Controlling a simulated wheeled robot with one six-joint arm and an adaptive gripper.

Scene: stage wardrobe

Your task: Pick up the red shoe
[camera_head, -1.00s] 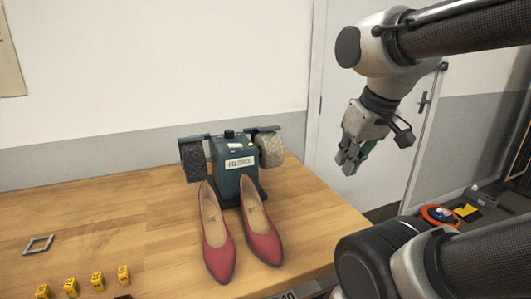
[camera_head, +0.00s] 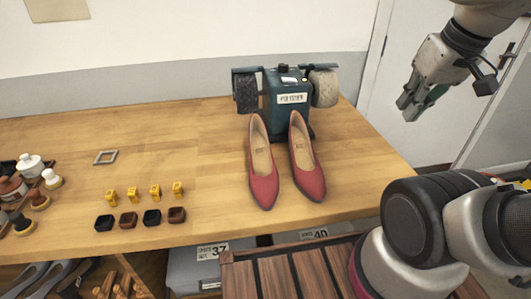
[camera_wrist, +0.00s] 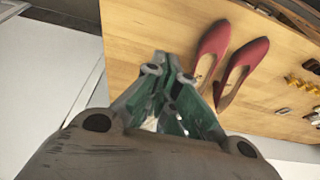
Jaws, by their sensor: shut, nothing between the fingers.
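Two red pointed shoes with tan insides stand side by side on the wooden table, toes towards me. One is the left red shoe (camera_head: 263,178) and the other is the right red shoe (camera_head: 306,172). The wrist view also shows one shoe (camera_wrist: 213,43) and the other (camera_wrist: 246,62) on the table. My gripper (camera_head: 410,104) is up to the right of the shoes, beyond the table's right edge in the head view. It is shut and empty, apart from both shoes. In the wrist view its fingers (camera_wrist: 166,66) are together.
A dark teal polishing machine (camera_head: 287,95) with two rollers stands right behind the shoes. Yellow pieces (camera_head: 155,191) and small dark pots (camera_head: 128,220) lie left of them. A grey frame (camera_head: 105,157) lies farther left. Bottles and brushes (camera_head: 28,185) stand at the left edge.

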